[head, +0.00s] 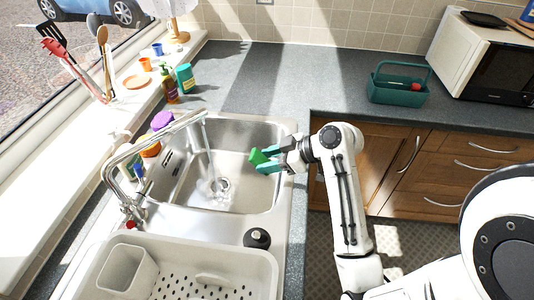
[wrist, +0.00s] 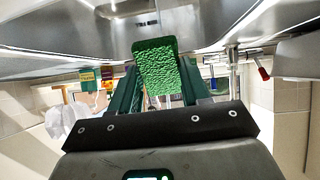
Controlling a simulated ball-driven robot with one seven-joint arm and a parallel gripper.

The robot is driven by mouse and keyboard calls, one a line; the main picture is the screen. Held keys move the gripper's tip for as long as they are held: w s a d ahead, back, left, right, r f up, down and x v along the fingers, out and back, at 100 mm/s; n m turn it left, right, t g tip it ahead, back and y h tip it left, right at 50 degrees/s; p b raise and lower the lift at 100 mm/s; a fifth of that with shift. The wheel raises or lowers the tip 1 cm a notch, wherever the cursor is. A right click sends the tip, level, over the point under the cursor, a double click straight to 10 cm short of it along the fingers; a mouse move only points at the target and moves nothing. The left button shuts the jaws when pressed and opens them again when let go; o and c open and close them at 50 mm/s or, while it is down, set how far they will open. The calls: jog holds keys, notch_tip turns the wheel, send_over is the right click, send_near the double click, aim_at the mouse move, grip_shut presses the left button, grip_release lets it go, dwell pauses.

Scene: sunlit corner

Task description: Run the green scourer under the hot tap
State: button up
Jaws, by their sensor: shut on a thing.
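The green scourer (head: 257,157) is held in my gripper (head: 268,162) over the right side of the steel sink basin (head: 255,135). In the wrist view the scourer (wrist: 160,72) shows as a rough green block between the two dark green fingers, which are shut on it. The chrome tap (head: 150,148) arches over the sink from the left, and a stream of water (head: 207,150) falls from its spout to near the drain. The scourer is to the right of the stream and apart from it. A red mark (head: 131,225) shows at the tap's base.
A pale dish rack (head: 235,265) fills the front of the sink unit, with a dark round object (head: 257,238) beside it. Bottles (head: 168,85) and a purple item (head: 162,120) stand at the left. A teal caddy (head: 398,92) and microwave (head: 490,65) stand on the right counter.

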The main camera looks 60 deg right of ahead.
aim_at(260, 158)
jog(key=w+a+f+b, duration=0.1)
jog(key=w+b, duration=0.1)
jog(key=w, duration=0.4)
jog(key=w+a+f+b, duration=0.1)
jog(key=w+a+b, duration=0.1)
jog(key=w, duration=0.5)
jog(key=shift+f, duration=0.35)
jog(key=shift+w+a, duration=0.1)
dwell(0.5)
jog(key=s+d+p, duration=0.1)
jog(key=s+d, duration=0.1)
jog(key=s, duration=0.5)
jog(key=shift+s+p, duration=0.35)
jog(key=shift+s, duration=0.05)
dwell(0.4)
jog(key=shift+r, duration=0.1)
dwell(0.9)
jog(key=p+v, duration=0.2)
jog(key=shift+s+r, duration=0.25)
jog(key=shift+r, duration=0.15)
jog(key=shift+p+v, duration=1.2)
jog(key=shift+v, duration=0.5)
